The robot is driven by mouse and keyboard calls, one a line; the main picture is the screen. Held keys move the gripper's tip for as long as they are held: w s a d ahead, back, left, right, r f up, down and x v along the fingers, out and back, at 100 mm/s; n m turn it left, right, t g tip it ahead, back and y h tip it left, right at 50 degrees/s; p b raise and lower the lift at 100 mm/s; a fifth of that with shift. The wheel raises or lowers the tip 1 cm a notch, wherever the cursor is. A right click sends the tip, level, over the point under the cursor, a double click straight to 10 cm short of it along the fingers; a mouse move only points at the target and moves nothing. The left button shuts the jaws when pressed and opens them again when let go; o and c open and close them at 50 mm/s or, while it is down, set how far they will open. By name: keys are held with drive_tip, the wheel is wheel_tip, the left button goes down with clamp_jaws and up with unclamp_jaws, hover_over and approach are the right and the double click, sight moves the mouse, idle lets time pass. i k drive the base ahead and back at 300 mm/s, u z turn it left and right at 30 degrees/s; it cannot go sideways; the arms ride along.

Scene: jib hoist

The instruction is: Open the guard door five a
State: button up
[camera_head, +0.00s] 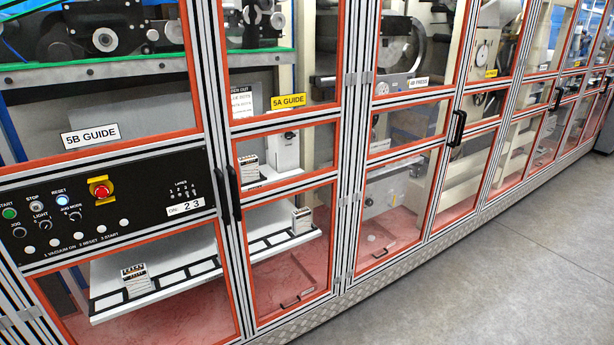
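The guard door five a (288,124) is the tall glazed door left of the middle, with an orange-edged aluminium frame and a yellow "5A GUIDE" label (288,101). It looks shut, flush with the neighbouring panels. Two black upright handles stand side by side at its left edge; the right-hand one (234,193) appears to be on this door. Hinges (350,201) show along its right edge. My gripper is not in view.
Left is the "5B GUIDE" section (90,135) with a black control panel (108,212) and red emergency stop button (101,189). Right, a "4B PRESS" door (417,82) has its own black handle (457,128). Grey floor (500,270) in front is clear.

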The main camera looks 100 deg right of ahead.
sight(230, 132)
drive_tip(key=z, duration=3.65)
drive_tip(key=k, duration=0.65)
drive_tip(key=z, duration=0.05)
drive_tip(key=i, duration=0.65)
drive_tip(key=u, duration=2.4)
drive_tip(key=k, duration=0.4)
drive_tip(key=z, duration=0.15)
